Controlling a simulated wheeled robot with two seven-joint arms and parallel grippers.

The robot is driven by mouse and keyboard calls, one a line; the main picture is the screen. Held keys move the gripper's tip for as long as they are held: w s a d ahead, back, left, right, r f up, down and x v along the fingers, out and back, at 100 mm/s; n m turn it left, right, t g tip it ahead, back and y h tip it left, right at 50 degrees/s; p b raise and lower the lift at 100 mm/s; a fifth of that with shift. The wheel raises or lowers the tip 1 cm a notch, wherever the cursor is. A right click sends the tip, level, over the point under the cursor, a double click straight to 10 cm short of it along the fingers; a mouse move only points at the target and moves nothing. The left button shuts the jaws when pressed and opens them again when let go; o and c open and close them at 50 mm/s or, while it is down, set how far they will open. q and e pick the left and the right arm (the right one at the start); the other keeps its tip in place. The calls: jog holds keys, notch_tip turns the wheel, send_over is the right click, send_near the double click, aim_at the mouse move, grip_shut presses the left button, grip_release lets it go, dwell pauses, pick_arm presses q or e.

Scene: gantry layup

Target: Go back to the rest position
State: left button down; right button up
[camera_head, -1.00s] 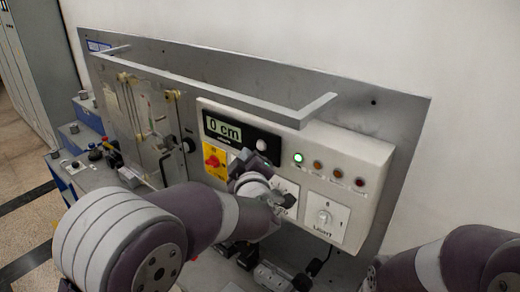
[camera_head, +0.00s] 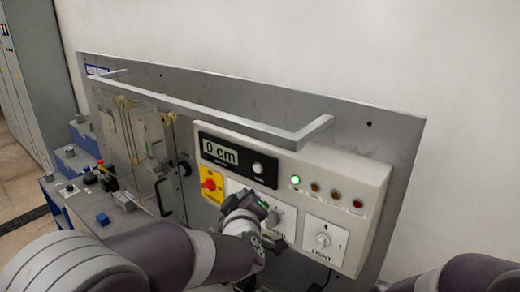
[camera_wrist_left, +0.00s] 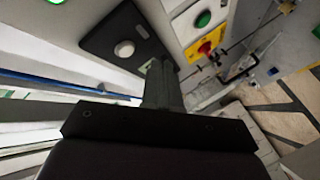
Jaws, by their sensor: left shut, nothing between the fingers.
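My left gripper (camera_head: 243,200) is in front of the lower middle of the white control box (camera_head: 372,170). Its fingers (camera_wrist_left: 160,78) are shut and empty in the left wrist view. It hides part of the white switch plate behind it. I cannot tell whether it touches the box. My left arm (camera_head: 160,255) comes in from the lower left. Only a link of my right arm (camera_head: 470,275) shows at the lower right corner; the right gripper is out of view.
The box carries a "0 cm" display (camera_head: 219,152), a red knob on a yellow plate (camera_head: 209,185), a lit green lamp (camera_head: 295,180) and a LIGHT switch (camera_head: 322,241). A grey rail (camera_head: 220,107) juts out above. A side bench (camera_head: 65,165) with small parts stands left.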

pick_arm(q)
jog(key=s+d+f+m+g+h+b, duration=0.1)
jog(key=s+f+m+g+h, duration=0.2)
jog(key=f, duration=0.4)
jog(key=s+d+f+m+g+b, duration=0.1)
jog(key=s+f+m+g+b, duration=0.1)
jog(key=s+f+m+g, duration=0.4)
jog(key=s+a+f+g+y+b, duration=0.2)
jog(key=s+a+f+g+b, duration=0.3)
jog(key=s+a+f, duration=1)
jog(key=shift+s+f+m+b, duration=0.35)
jog(key=shift+f+b, duration=0.25)
jog(key=shift+b, duration=0.4)
